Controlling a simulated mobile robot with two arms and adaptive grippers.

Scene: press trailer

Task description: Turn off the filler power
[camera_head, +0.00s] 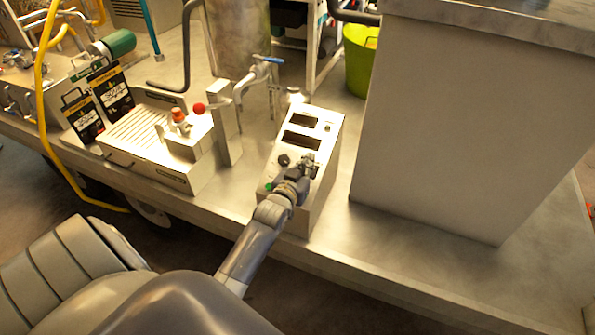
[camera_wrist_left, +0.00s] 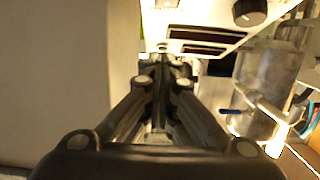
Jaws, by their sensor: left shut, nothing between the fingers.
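The filler control box (camera_head: 333,150) is a pale box with a sloped front panel, standing on the trailer deck. Its panel has two dark display windows (camera_head: 302,138), a black knob (camera_head: 284,160) and a green button (camera_head: 268,187) low on the left. My left gripper (camera_head: 309,163) is shut and empty, over the lower right part of the panel, hiding what is under it. I cannot tell if it touches the panel. In the left wrist view the shut fingers (camera_wrist_left: 165,62) point toward the panel, with the knob (camera_wrist_left: 250,12) and dark windows (camera_wrist_left: 197,36) beyond. My right gripper is not in view.
A large pale cabinet (camera_head: 455,130) stands close to the right of the box. A blue-handled valve (camera_head: 268,60) and a unit with a red knob (camera_head: 198,108) stand to the left. A green bucket (camera_head: 360,65) is behind. Bare deck lies at the front right.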

